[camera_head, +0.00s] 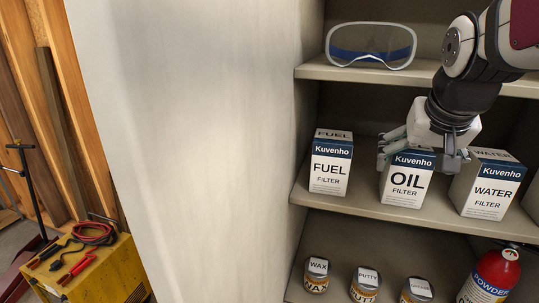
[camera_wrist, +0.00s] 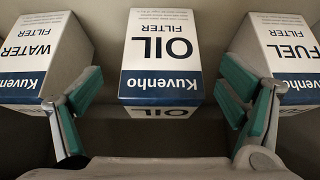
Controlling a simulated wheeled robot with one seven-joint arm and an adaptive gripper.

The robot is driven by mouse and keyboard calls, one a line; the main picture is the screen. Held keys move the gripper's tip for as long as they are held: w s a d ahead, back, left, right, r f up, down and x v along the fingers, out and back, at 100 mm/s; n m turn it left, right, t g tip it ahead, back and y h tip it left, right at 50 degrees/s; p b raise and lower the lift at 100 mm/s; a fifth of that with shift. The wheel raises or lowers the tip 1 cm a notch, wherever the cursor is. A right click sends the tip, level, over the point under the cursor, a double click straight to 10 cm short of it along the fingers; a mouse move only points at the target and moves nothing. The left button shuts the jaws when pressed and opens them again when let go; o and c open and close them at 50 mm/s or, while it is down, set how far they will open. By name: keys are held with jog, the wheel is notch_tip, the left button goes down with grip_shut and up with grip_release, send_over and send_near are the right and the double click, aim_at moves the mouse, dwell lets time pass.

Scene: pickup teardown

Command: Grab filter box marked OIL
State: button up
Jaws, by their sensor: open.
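The white and blue filter box marked OIL (camera_head: 407,186) stands upright on the middle shelf, between the FUEL and WATER boxes. In the wrist view it appears upside down in the centre (camera_wrist: 159,60). My gripper (camera_head: 421,152) is over its upper part and hides some of its top. The gripper is open, with green-padded fingers spread to either side of the OIL box in the wrist view (camera_wrist: 162,82). Gaps show between each finger and the box, and nothing is held. How far the fingertips reach down along the box I cannot tell.
The FUEL box (camera_head: 331,163) stands left and the WATER box (camera_head: 488,185) close on the right. Goggles (camera_head: 371,45) lie on the shelf above. Jars (camera_head: 317,275) and a red powder bottle (camera_head: 490,278) stand below. A pale panel (camera_head: 190,150) closes the left side.

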jog(key=shift+w+d, duration=0.25)
jog(key=shift+w, duration=0.35)
jog(key=shift+w+d, duration=0.25)
jog(key=shift+w, duration=0.3)
jog(key=shift+x, duration=1.2)
jog(key=shift+w+f, duration=0.2)
jog(key=shift+f, duration=0.1)
jog(key=c, duration=1.6)
jog(key=shift+r, duration=0.1)
jog(key=shift+c, duration=0.2)
